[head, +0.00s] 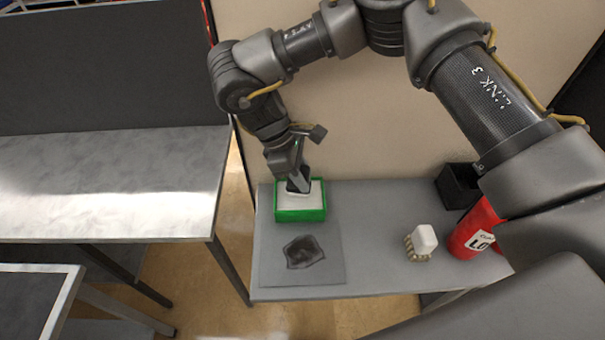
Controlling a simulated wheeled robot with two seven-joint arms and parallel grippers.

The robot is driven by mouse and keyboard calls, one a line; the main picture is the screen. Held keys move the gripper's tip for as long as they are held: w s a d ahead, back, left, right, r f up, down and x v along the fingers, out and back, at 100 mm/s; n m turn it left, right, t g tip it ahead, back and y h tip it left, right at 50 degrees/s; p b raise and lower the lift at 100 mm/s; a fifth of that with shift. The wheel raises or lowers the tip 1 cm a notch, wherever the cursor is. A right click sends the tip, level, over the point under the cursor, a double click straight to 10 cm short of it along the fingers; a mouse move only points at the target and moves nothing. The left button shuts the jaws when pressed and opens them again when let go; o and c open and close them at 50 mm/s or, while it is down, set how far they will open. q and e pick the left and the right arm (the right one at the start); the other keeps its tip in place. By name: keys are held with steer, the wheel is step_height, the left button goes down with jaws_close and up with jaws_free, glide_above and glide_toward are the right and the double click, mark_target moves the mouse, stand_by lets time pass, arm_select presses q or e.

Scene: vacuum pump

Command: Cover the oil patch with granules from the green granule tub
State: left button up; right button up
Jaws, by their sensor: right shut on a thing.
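The green granule tub (300,215) stands on the grey bench at its back left, filled with pale granules (315,200). The dark oil patch (303,251) lies on a grey square sheet (330,272) just in front of the tub, with no granules visible on it. My right gripper (298,182) points down into the tub. It is shut on a small dark thing at the granules; its shape is mostly hidden, so I cannot tell what it is. My left gripper is not in view.
A white block-like object on a ribbed beige base (423,241) stands right of the sheet. Beyond it are a red canister (473,232), partly behind my arm, and a black box (458,186). A steel table (110,185) is to the left, across a floor gap. The bench middle is clear.

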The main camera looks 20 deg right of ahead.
steer(key=shift+r+p, duration=1.7)
steer(key=shift+r, duration=0.7)
